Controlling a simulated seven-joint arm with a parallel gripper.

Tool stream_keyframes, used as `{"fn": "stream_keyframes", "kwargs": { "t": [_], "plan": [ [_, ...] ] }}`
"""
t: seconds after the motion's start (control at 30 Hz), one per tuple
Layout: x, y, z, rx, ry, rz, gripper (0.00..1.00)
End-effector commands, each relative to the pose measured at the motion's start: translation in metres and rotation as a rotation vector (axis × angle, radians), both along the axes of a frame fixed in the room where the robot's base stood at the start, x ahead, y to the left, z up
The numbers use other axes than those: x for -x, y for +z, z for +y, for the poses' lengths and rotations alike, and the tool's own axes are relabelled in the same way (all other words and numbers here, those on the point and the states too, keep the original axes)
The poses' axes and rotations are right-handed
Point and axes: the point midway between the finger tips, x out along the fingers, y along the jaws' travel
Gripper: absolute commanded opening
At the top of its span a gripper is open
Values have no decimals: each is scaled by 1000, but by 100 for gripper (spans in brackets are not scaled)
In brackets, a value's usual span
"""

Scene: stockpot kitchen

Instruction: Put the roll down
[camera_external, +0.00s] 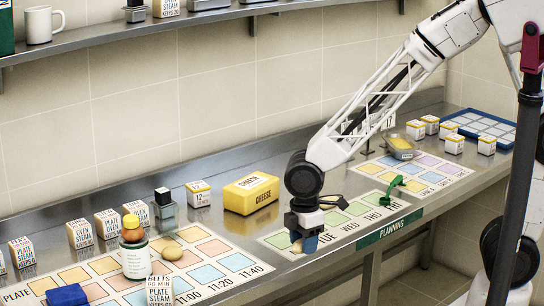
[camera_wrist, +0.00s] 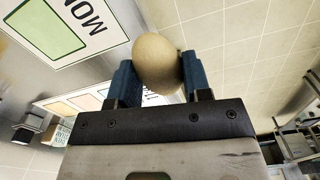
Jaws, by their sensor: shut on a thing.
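A tan bread roll (camera_wrist: 157,63) sits between the blue fingers of my gripper (camera_wrist: 158,80) in the wrist view. In the external view my gripper (camera_external: 304,246) is low over the front of the counter, at the left end of the planning mat (camera_external: 275,240). A small part of the held roll (camera_external: 297,246) shows beside the fingers there. I cannot tell whether the roll touches the surface.
A yellow cheese box (camera_external: 250,194) stands behind my gripper to the left. A green object (camera_external: 391,190) lies on the planning mat to the right. A blue tray (camera_external: 480,127) is at the back right.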

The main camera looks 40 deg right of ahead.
Motion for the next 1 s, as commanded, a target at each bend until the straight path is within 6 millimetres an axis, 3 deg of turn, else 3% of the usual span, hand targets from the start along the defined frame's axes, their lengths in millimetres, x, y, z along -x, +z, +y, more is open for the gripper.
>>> {"fn": "stream_keyframes", "kwargs": {
  "t": [0.1, 0.3, 0.77, 1.0],
  "plan": [
    [4, -1, 18, 0, 13, 0, 22],
    [8, -1, 32, 0, 22, 0, 22],
    [8, -1, 35, -1, 23, -1, 22],
    [-1, -2, 44, 0, 23, 0, 22]
  ]
}}
